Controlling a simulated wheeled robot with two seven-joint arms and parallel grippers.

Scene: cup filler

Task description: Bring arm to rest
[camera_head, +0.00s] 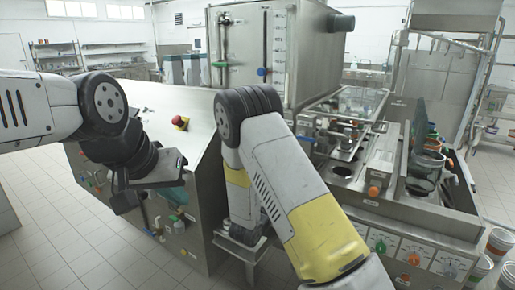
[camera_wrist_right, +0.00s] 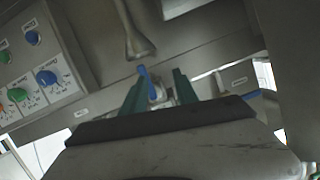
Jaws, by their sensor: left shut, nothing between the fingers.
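My left arm comes in from the left, and its dark gripper (camera_head: 174,194) hangs in front of the left part of the metal filling machine (camera_head: 195,125). Its teal fingers are small in the head view and are shut with nothing between them. My right arm bends down in the middle of the head view, and its own forearm hides its gripper there. In the right wrist view the two teal fingers of my right gripper (camera_wrist_right: 159,84) stand apart. A small valve with a blue lever (camera_wrist_right: 144,76) shows in the gap; I cannot tell whether they touch it.
A red stop button (camera_head: 180,122) sits on the machine's top near my left arm. A control panel with colored knobs (camera_head: 400,255) runs along the right front. In the wrist view, a metal spout (camera_wrist_right: 135,38) hangs above the fingers. Tiled floor (camera_head: 60,235) is clear at lower left.

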